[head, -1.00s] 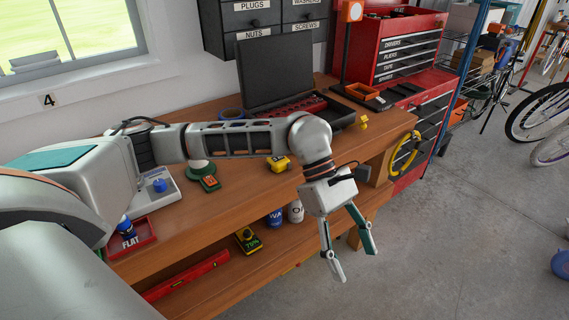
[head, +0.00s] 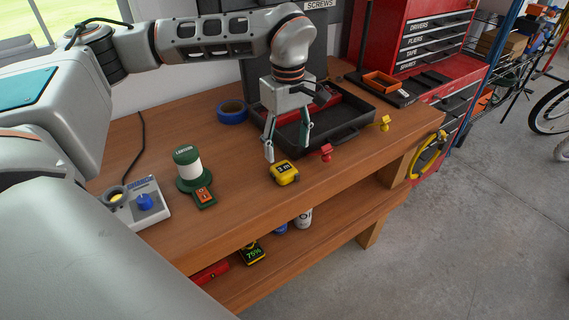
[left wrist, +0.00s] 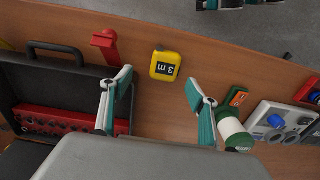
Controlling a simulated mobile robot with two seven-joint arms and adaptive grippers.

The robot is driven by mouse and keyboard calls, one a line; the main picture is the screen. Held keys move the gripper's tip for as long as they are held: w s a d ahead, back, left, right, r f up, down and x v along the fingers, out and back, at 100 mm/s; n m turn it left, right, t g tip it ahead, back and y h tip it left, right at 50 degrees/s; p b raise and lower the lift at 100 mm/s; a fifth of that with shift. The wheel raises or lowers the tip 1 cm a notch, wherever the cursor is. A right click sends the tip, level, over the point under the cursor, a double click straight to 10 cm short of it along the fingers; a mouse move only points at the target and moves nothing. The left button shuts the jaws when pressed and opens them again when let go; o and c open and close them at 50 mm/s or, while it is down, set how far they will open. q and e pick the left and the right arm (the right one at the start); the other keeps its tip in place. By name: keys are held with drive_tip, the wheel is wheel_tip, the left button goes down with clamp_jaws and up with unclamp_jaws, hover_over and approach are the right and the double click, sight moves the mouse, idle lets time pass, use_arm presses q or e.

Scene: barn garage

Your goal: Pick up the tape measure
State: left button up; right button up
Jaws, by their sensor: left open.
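The yellow tape measure (head: 284,172) lies on the wooden workbench (head: 240,222) near its front edge. In the left wrist view the tape measure (left wrist: 165,65) shows a black "3 m" label. My left gripper (head: 285,153) is open and empty above the bench, just behind the tape measure in the head view. In the left wrist view my left gripper (left wrist: 164,84) has its fingers spread wide, and the tape measure appears beyond the gap between them, apart from both. My right gripper is not in view.
An open black case (head: 340,136) stands to the right, with a small red object (head: 326,153) in front of it. A blue tape roll (head: 232,112) lies behind.

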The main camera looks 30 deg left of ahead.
sight(284, 168)
use_arm(q)
drive_tip(key=f, duration=0.4)
drive_tip(key=s+f, duration=0.1)
drive_tip(key=f, duration=0.1)
drive_tip(key=shift+s+a+f, duration=0.1)
drive_tip(key=shift+a+f, duration=0.05)
drive_tip(key=shift+f, duration=0.55)
drive_tip(key=c, duration=1.3)
